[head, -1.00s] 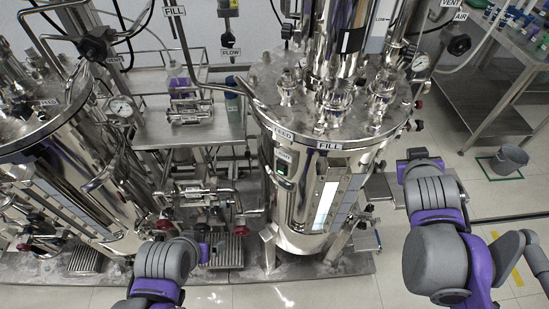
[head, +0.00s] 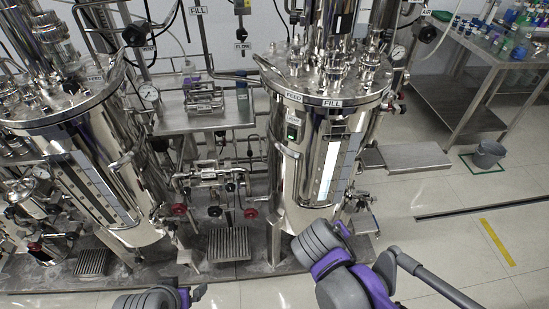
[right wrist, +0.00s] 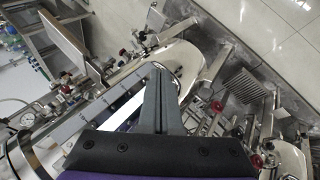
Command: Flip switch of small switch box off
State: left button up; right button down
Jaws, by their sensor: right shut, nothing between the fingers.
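The small switch box (head: 293,126) is a small pale box with a dark face and a green spot. It is mounted on the front of the right steel vessel (head: 287,170), below the rim, in the head view. Its switch position is too small to read. My right gripper (right wrist: 158,78) shows in the right wrist view with its fingers together and empty, in front of a steel vessel. In the head view my right arm is low, below and right of the box, apart from it. Part of my left arm shows at the bottom edge; its fingers are not clearly seen.
Another steel vessel (head: 115,165) stands at the left. Pipes and red valve knobs (head: 250,213) fill the gap between the vessels. A metal table (head: 480,58) with bottles and a grey bucket (head: 489,153) are at the right. The floor at the lower right is clear.

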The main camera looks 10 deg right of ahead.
jog(key=w+a+r+n+t+h+b, duration=0.2)
jog(key=w+a+r+n+t+h, duration=0.25)
jog(key=w+a, duration=0.4)
pick_arm(q)
jog(key=f+b, duration=0.1)
jog(key=f, duration=0.1)
jog(key=s+f+b, duration=0.1)
jog(key=f, duration=0.2)
jog(key=shift+s+a, duration=0.1)
pick_arm(e)
jog(key=w+a+r+t+h, duration=0.1)
jog(key=w+a+r+t, duration=0.1)
jog(key=a, duration=0.3)
jog(key=w+a+r+n+t+h, duration=0.1)
jog(key=a+r+t, duration=0.2)
jog(key=a, duration=0.2)
jog(key=shift+w, duration=0.4)
jog(key=shift+r, duration=0.1)
